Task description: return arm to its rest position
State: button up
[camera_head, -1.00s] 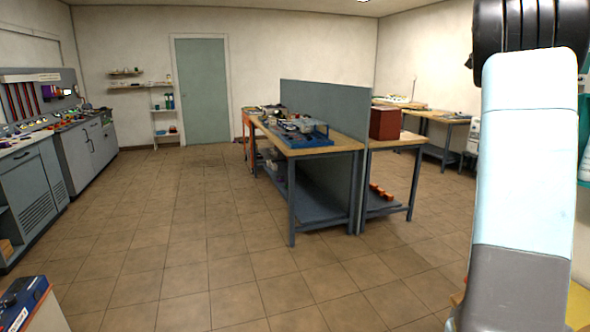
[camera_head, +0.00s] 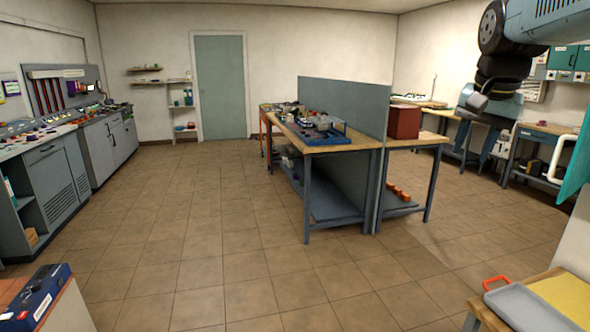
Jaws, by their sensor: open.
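My arm comes in at the top right of the head view, with a pale blue link and black joints. My gripper (camera_head: 476,158) hangs below the black joints, pointing down, with its two grey-blue fingers apart. It appears open and empty, in front of the far right benches. The fingertips are small and hard to separate from the bench legs behind them.
A central workbench (camera_head: 352,147) with a grey divider (camera_head: 345,105) stands ahead. A blue case (camera_head: 35,300) is at the lower left. A grey tray (camera_head: 530,308) with an orange handle lies at the lower right. The tiled floor between is clear.

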jog(key=s+a+f+n+t, duration=0.1)
jog(key=s+a+f+n, duration=0.6)
jog(key=s+a+f, duration=0.3)
jog(key=shift+s+a+f+n+t+y, duration=0.2)
jog(key=shift+s+f+n+t+y, duration=0.25)
jog(key=shift+s, duration=0.35)
jog(key=shift+d, duration=0.1)
